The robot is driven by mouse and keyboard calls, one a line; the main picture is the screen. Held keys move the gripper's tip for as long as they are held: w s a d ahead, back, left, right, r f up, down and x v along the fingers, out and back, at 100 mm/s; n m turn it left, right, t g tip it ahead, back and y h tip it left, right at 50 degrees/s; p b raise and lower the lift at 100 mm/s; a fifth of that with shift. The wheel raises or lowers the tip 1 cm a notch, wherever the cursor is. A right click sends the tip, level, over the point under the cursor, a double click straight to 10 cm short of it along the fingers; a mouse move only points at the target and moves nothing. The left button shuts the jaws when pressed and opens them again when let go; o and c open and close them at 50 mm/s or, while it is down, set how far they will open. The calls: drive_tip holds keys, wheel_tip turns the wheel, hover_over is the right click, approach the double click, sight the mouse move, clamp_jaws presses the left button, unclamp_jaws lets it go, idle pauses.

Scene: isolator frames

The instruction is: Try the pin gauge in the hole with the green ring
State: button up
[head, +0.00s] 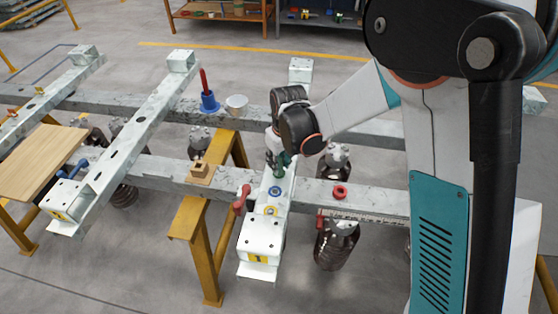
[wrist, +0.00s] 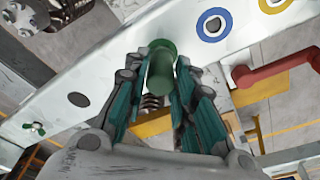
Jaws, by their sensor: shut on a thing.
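In the head view my gripper (head: 275,158) is over this beam (head: 257,224), with green showing just below the fingers. A blue-ringed hole (head: 275,191) and a yellow-ringed hole (head: 271,210) lie nearer the beam's labelled end. Whether the pin is in a hole cannot be told.
A red-handled clamp (head: 242,198) sits left of the beam. A red ring (head: 340,191) and a ruler (head: 365,217) lie to the right. A wooden block (head: 201,172), a blue holder (head: 209,103) and a white cup (head: 236,103) stand to the left.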

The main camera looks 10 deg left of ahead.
drive_tip(key=shift+f+b, duration=0.35)
drive_tip(key=shift+f, duration=0.15)
drive_tip(key=shift+r, duration=0.1)
idle(0.4)
drive_tip(key=shift+r+p, duration=2.35)
drive_tip(key=shift+r, duration=1.35)
